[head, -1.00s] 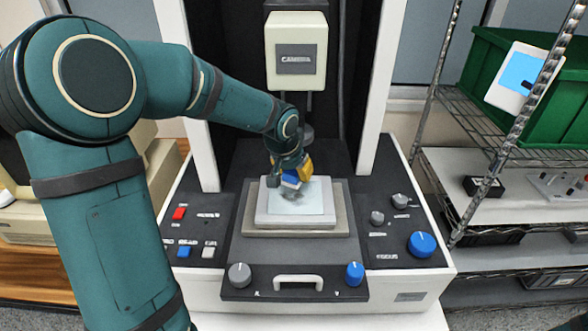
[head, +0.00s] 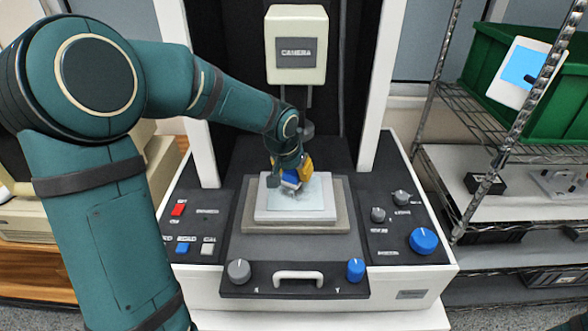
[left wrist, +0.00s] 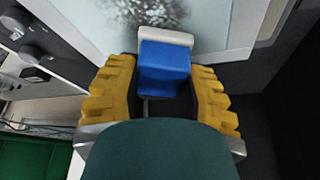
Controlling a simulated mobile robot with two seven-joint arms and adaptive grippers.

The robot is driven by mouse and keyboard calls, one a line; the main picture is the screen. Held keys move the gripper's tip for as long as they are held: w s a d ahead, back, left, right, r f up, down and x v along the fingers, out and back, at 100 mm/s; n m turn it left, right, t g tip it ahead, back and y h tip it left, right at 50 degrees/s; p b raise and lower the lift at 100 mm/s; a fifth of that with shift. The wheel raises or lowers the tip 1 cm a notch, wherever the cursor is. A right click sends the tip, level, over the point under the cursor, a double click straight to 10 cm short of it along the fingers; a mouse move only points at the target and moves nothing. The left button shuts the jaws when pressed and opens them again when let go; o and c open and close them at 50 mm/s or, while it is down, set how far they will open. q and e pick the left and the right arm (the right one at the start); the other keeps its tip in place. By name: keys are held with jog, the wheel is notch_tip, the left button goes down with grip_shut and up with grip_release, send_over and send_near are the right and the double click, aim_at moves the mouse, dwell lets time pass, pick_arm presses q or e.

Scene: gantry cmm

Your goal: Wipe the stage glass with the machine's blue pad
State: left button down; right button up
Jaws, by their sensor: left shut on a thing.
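The stage glass (head: 314,197) is a pale bluish plate on the machine's stepped stage. A grey smudge shows on it in the left wrist view (left wrist: 138,12). My left gripper (head: 296,171) has yellow fingers and is over the glass. It is shut on the blue pad (left wrist: 164,68), a blue block with a white strip at its far end. The pad (head: 290,178) is low over the back middle of the glass, close to the smudge. I cannot tell whether its underside touches the glass. My right gripper is not in view.
The camera head (head: 296,47) hangs above the stage between white uprights. Knobs and buttons flank the stage, including a large blue knob (head: 423,241). A white handle (head: 298,279) is in front. A wire shelf with a green bin (head: 530,85) stands at the right.

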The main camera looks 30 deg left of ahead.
pick_arm(q)
jog(key=shift+f, duration=0.3)
